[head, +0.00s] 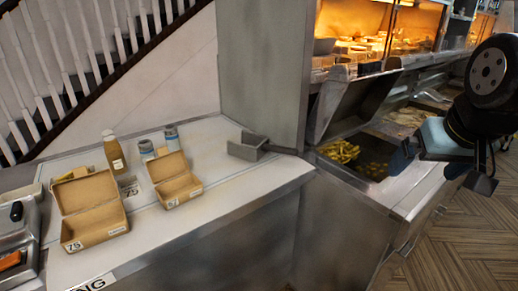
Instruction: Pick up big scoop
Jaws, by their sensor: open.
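A grey, open, scoop-shaped metal piece (248,148) sits on the back right of the white counter, beside the grey pillar. My gripper (441,172) hangs at the right, over the fryer's front edge and the floor. Its dark fingers are spread apart with nothing between them.
Open cardboard boxes (93,203) (181,188), a sauce bottle (114,152) and two small shakers (147,149) (172,137) stand on the counter (215,180). The fryer (385,195) holds chips (340,151) under a raised lid (345,105). The counter's front right is clear.

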